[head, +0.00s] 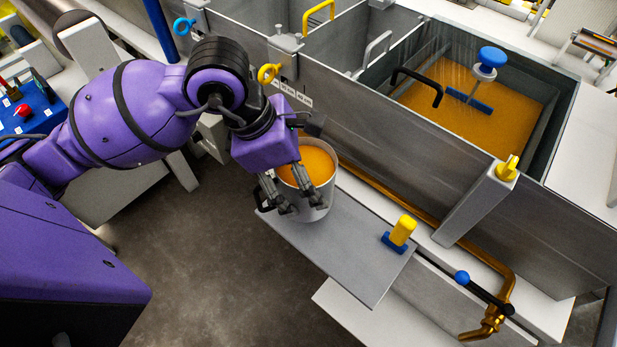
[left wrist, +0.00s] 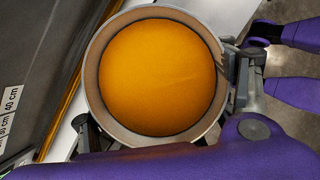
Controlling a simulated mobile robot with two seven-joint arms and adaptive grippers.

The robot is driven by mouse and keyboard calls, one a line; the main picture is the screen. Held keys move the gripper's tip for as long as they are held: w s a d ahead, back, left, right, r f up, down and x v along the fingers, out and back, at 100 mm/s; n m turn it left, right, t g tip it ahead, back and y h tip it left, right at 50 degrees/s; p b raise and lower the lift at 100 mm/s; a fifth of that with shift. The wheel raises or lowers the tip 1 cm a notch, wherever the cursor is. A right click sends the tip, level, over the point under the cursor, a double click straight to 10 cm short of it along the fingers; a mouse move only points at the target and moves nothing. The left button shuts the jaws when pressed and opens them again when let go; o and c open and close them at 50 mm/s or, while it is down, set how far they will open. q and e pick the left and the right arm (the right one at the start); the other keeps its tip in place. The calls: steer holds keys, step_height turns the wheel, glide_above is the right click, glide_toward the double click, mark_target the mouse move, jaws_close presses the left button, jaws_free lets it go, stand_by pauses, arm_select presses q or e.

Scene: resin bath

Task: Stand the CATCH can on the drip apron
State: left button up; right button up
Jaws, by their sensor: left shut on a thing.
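The can (head: 318,186) is light grey with a dark side handle and holds orange liquid. Any CATCH label on it is hidden or not readable. It is upright over the left end of the grey drip apron (head: 345,240); whether its base touches the apron I cannot tell. My left gripper (head: 290,202) is shut on the can, its fingers around the wall. In the left wrist view the can's rim (left wrist: 93,98) and its orange contents fill the middle, with fingers on both sides. My right gripper is not in view.
A yellow block on a blue base (head: 402,231) stands at the apron's right end. A brass pipe (head: 497,300) with a blue-knobbed black lever is right of it. The bath wall (head: 400,160) rises behind. The apron's middle is bare.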

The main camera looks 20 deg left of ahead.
arm_select(q)
steer(key=shift+w+a+f, duration=0.1)
steer(key=shift+w+f, duration=0.1)
steer(key=shift+w+a+f, duration=0.1)
steer(key=shift+a+f, duration=0.05)
steer(key=shift+f, duration=0.8)
steer(key=shift+w+a+f, duration=0.1)
steer(key=shift+f, duration=0.8)
steer(key=shift+f, duration=0.1)
steer(key=o, duration=2.1)
steer(key=shift+s, duration=0.1)
steer(key=shift+c, duration=0.2)
steer(key=v, duration=1.2)
